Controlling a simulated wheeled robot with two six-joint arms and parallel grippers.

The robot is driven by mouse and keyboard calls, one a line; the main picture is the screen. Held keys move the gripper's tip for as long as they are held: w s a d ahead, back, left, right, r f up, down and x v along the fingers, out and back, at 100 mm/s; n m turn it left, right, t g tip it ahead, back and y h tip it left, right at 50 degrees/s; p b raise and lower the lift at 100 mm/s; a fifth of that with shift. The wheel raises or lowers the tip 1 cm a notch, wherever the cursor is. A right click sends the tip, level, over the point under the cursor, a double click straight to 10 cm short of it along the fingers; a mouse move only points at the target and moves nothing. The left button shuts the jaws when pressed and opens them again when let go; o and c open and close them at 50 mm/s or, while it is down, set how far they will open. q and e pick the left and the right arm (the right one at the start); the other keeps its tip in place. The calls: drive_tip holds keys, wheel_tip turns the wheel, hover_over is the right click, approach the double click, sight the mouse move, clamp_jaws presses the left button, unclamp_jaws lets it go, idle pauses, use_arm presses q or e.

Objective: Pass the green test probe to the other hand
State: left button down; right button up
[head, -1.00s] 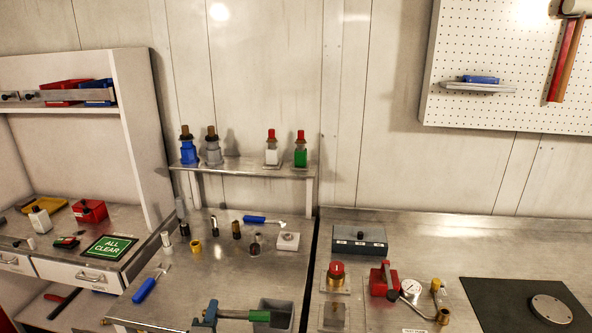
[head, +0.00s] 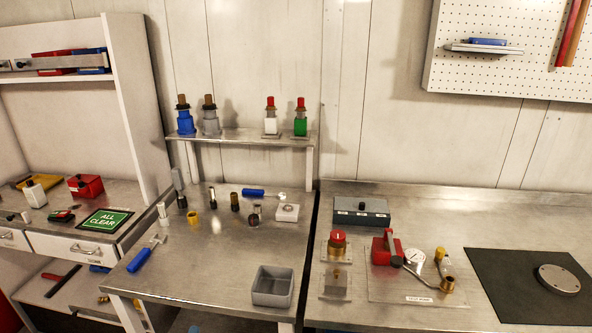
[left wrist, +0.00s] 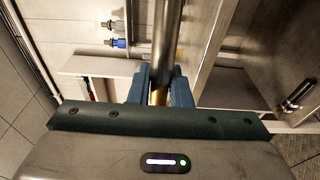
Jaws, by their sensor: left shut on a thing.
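The left wrist view shows my left gripper (left wrist: 160,88), its two blue-grey fingers closed around a long metal rod (left wrist: 168,40). The rod has a brass-coloured part between the fingers and runs away from the gripper to the top edge of the picture. I take it to be the green test probe; no green part of it shows now. Neither gripper shows in the head view, and my right gripper is in no frame.
A grey open bin (head: 273,287) stands at the front of the middle bench. A red valve (head: 385,250) and a black mat (head: 525,289) are on the right bench. The bench front is mostly clear.

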use_arm(q)
drive_tip(key=w+d+f+m+g+h, duration=0.1)
drive_tip(key=w+d+f+m+h, duration=0.1)
drive_tip(key=w+f, duration=0.5)
drive_tip(key=w+d+f+m+g+h, duration=0.1)
drive_tip(key=w+d+f+m+h, duration=0.2)
drive_tip(key=f, duration=1)
drive_tip(key=w+d+h, duration=0.1)
drive_tip(key=w+h, duration=0.2)
drive_tip(key=w, duration=0.2)
drive_tip(key=shift+w+d+f+m+h, duration=0.2)
drive_tip(key=shift+w+m+h, duration=0.1)
drive_tip(key=shift+h, duration=0.1)
drive_tip(key=s+a+r+n+t+y, duration=0.1)
drive_tip(key=s+a+r+n+y, duration=0.1)
drive_tip(key=s+r, duration=0.6)
drive_tip(key=s+a+r+n+t+y, duration=0.1)
drive_tip(key=s+a+r+n+y, duration=0.2)
drive_tip(key=s+r+y, duration=0.3)
drive_tip(key=s+a+r, duration=0.1)
drive_tip(key=s+r, duration=0.2)
drive_tip(key=r, duration=0.3)
drive_tip(key=shift+a+r+n+y, duration=0.25)
drive_tip(key=shift+r+n+y, duration=0.05)
drive_tip(key=shift+y, duration=0.1)
